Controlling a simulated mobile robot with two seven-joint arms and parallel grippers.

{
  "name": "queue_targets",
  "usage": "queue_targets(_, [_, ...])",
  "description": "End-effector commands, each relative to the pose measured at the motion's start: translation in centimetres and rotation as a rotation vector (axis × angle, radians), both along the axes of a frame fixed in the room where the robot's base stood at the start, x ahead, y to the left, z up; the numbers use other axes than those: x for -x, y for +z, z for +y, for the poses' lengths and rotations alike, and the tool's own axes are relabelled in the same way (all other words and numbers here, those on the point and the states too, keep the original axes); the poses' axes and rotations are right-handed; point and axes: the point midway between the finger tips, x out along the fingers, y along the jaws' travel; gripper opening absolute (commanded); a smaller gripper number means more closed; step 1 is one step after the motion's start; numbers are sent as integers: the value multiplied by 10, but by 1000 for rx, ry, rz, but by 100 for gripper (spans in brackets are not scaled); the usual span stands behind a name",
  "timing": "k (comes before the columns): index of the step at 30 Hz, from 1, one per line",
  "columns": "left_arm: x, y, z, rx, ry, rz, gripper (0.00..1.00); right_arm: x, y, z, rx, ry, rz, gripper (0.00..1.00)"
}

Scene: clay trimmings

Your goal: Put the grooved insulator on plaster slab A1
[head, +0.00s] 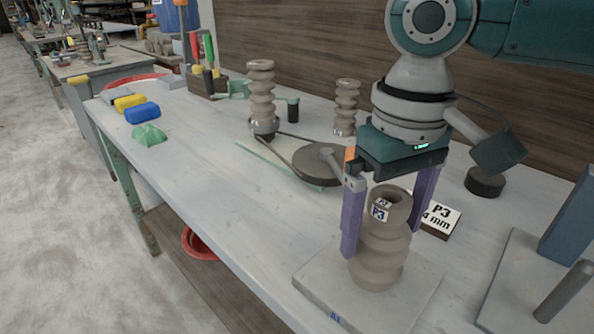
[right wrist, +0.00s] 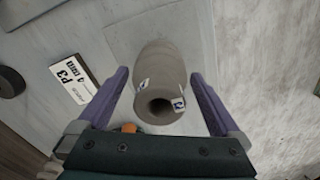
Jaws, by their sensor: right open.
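The grooved insulator (head: 383,245) is a grey-brown ribbed clay piece with a hollow top and a P3 label. It stands upright on a pale square plaster slab (head: 318,285), whose front label is partly readable and looks like A1. My right gripper (head: 385,240) is open, with its purple fingers on either side of the insulator. In the right wrist view the insulator (right wrist: 160,75) is between the spread fingers, with gaps visible on both sides, and the slab (right wrist: 120,35) is under it. My left gripper is not in view.
A P3 card block (head: 440,218) lies behind the slab. Two other ribbed clay pieces (head: 261,95) (head: 346,108) stand farther back, near a round grey disc (head: 318,160). Another slab with a blue block (head: 572,220) is at right. The table's left front is clear.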

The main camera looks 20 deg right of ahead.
Motion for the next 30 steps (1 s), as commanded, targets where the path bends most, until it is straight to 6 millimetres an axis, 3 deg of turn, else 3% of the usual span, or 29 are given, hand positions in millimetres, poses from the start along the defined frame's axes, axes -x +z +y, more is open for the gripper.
queue_targets(9, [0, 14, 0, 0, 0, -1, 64, -1, 73, 0, -1, -1, -4, 100])
queue_targets(15, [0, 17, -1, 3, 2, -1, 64, -1, 103, 0, 0, -1, -2, 100])
queue_targets(30, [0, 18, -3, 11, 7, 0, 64, 0, 111, 0, 0, -1, 0, 100])
